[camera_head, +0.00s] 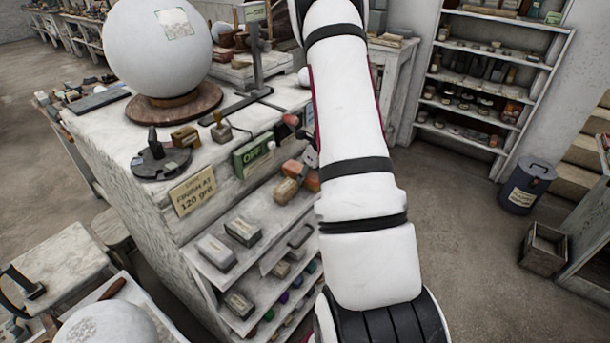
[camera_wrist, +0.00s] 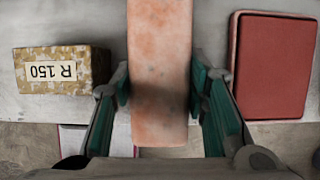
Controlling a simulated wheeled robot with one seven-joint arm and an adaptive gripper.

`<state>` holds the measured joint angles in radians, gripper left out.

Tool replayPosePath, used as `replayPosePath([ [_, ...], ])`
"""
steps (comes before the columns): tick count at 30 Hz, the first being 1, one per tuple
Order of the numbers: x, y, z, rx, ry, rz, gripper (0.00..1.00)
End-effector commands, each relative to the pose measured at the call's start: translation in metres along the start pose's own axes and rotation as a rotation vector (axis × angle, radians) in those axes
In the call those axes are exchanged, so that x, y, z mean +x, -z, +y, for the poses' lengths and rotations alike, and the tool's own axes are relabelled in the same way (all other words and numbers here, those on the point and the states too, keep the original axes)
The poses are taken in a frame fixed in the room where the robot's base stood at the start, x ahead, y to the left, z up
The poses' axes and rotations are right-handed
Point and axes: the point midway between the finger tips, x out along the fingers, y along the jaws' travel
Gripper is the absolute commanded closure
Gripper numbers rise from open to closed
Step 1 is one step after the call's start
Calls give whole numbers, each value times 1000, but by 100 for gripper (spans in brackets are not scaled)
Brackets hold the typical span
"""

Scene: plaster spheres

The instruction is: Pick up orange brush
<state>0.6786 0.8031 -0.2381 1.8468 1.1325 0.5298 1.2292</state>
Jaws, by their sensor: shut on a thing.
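The orange brush (camera_wrist: 160,45) shows in the wrist view as a long, pale orange, worn block running from the top edge to below the middle. Its bristles are not visible. My gripper (camera_wrist: 160,80) has a green-padded finger against each long side and is shut on it. I cannot tell whether it is lifted off the surface below. In the head view my white arm hides most of the gripper. Orange blocks (camera_head: 285,191) show just left of the arm, by the front of the plaster-covered bench, and I cannot tell which is the held one.
In the wrist view a speckled R 150 block (camera_wrist: 60,70) lies left and a red block (camera_wrist: 273,65) right, both close to the fingers. In the head view a big white sphere (camera_head: 155,45) stands on the bench, with shelves of blocks (camera_head: 216,250) below.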

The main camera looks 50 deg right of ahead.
Motion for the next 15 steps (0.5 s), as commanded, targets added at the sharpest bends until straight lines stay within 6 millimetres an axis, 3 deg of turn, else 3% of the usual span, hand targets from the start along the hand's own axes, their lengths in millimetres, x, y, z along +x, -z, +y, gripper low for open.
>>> replayPosePath([
  [11, -29, -15, 0, -3, 2, -3, 91],
  [15, -43, 9, 6, 7, 1, -1, 91],
])
